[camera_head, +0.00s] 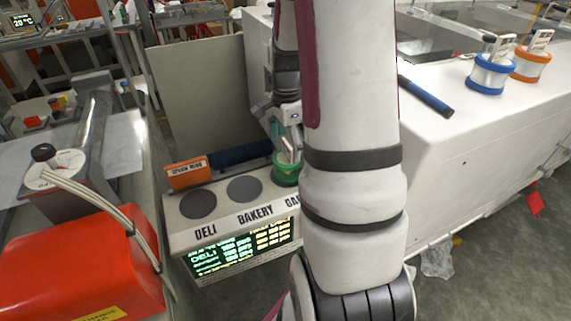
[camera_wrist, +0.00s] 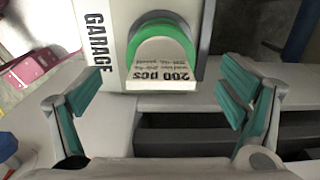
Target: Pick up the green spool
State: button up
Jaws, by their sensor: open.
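The green spool (camera_head: 286,176) stands on the right part of a low white station marked DELI, BAKERY and a partly hidden third word. In the wrist view the green spool (camera_wrist: 199,35) shows at the top centre as a green rim around a white tag (camera_wrist: 160,82) reading "200 pcs". My gripper (camera_head: 286,132) is close above the spool in the head view, partly hidden behind my arm. In the wrist view my gripper (camera_wrist: 160,97) is open, with teal pads wide apart. The spool lies beyond the fingertips, between their lines, and nothing is held.
The white station (camera_head: 220,222) has two bare dark discs, an orange sign (camera_head: 187,172) and a dark blue roll (camera_head: 238,155) behind. A blue spool (camera_head: 490,73), an orange spool (camera_head: 530,65) and a blue marker (camera_head: 427,97) are on the white counter. A red case (camera_head: 80,270) stands left.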

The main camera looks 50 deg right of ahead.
aim_at(288, 161)
jog(key=shift+d+f+p, duration=0.2)
jog(key=shift+f+p, duration=0.1)
jog(key=shift+f, duration=3)
jog(key=shift+r, duration=0.1)
jog(key=c, duration=1.5)
